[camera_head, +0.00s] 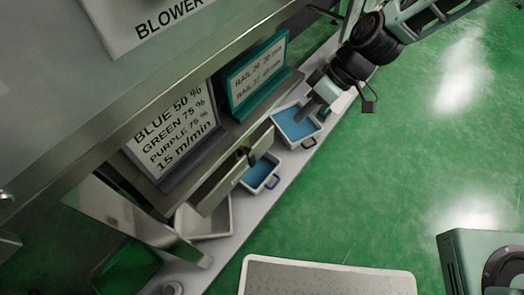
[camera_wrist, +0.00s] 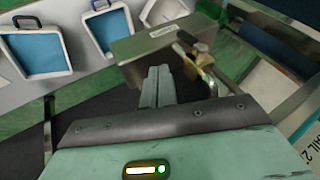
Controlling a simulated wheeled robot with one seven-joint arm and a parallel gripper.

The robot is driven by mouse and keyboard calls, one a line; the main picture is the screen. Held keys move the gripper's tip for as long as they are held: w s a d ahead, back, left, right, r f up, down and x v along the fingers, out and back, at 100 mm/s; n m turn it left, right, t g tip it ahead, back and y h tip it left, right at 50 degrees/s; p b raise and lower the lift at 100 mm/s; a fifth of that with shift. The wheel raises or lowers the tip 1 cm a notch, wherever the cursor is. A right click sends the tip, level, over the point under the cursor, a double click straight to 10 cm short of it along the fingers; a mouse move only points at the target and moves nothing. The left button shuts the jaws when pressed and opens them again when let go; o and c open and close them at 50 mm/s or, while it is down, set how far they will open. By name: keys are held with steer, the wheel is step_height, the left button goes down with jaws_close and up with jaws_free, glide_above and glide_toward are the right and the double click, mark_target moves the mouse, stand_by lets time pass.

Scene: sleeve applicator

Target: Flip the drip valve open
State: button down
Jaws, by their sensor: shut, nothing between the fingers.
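The drip valve (camera_wrist: 203,72) shows in the wrist view as a brass body with a lever and dark knob, at the right side of a metal box (camera_wrist: 150,45). In the head view a small dark fitting, likely the same valve (camera_head: 244,153), is on the long metal box (camera_head: 222,180). My gripper (camera_wrist: 159,70) is shut and empty, its fingertips together just left of the valve in the wrist view, with no clear contact. In the head view my gripper (camera_head: 306,113) is over a blue-lined tray (camera_head: 288,126), up and right of the box.
A second blue-lined tray (camera_head: 262,174) and a pale tray (camera_head: 220,220) stand along the narrow grey ledge (camera_head: 290,182). Sign boards (camera_head: 172,130) (camera_head: 257,75) stand behind them. Open green floor (camera_head: 400,160) is at the right.

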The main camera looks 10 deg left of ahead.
mark_target(250, 157)
steer(key=s+a+f+b, duration=0.4)
steer(key=s+a+f, duration=0.1)
steer(key=a+f, duration=0.3)
steer(key=shift+s+a+f, duration=0.2)
steer(key=shift+a+f, duration=0.1)
steer(key=shift+f, duration=0.1)
steer(key=shift+y, duration=0.3)
